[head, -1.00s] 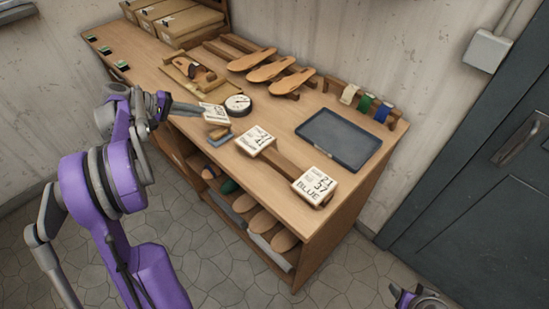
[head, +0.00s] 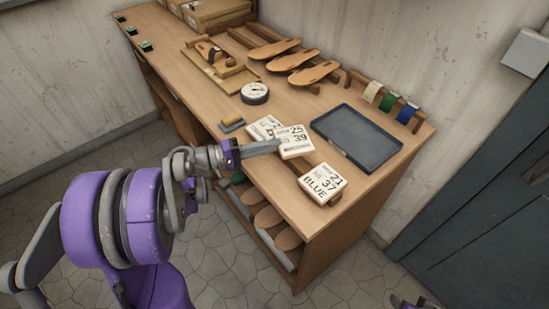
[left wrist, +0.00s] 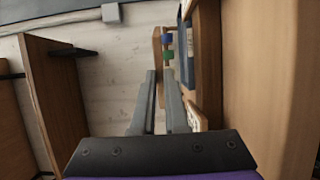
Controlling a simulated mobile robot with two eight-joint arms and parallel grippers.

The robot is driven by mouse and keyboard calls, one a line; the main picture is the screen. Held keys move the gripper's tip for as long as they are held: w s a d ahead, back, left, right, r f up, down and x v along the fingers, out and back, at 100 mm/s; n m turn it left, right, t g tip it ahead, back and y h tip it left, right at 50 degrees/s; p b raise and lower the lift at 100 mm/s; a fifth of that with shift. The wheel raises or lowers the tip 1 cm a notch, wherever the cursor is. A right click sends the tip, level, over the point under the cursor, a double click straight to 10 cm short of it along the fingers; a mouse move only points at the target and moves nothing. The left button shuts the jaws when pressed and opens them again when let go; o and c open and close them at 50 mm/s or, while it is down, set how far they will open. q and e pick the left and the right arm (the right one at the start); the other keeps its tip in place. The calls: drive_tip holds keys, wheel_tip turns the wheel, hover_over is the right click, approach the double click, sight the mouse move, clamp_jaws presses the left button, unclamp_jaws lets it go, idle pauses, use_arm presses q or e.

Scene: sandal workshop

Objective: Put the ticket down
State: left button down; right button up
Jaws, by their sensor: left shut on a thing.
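My left gripper (head: 272,147) reaches in from the left over the bench's front edge. It is shut on a white ticket (head: 296,142) printed 25 and 39. The held ticket overlaps a second white ticket (head: 263,126) in the head view; I cannot tell if they touch. A third ticket (head: 322,182), printed 21, 37 and BLUE, rests at the right end of a wooden strip. In the left wrist view the two grey fingers (left wrist: 160,100) show, with a printed card edge (left wrist: 194,117) beside the right one. A bit of my right gripper (head: 412,303) shows at the bottom edge.
A dark tray (head: 356,138) lies right of the tickets. A round gauge (head: 255,93) and a small wooden-handled tool (head: 232,123) lie to the left. Sandal soles (head: 290,59) and thread spools (head: 389,101) stand behind. Bare bench top shows between gauge and tray.

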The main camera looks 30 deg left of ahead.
sight(270, 167)
use_arm(q)
wheel_tip(270, 167, down, 5)
drive_tip(key=shift+r+b, duration=0.1)
drive_tip(key=shift+b, duration=0.2)
drive_tip(key=c, duration=0.9)
unclamp_jaws()
drive_tip(key=shift+c, duration=0.2)
drive_tip(key=shift+r, duration=0.1)
drive_tip(key=b+v, duration=0.1)
drive_tip(key=v, duration=1.1)
drive_tip(key=shift+b, duration=0.3)
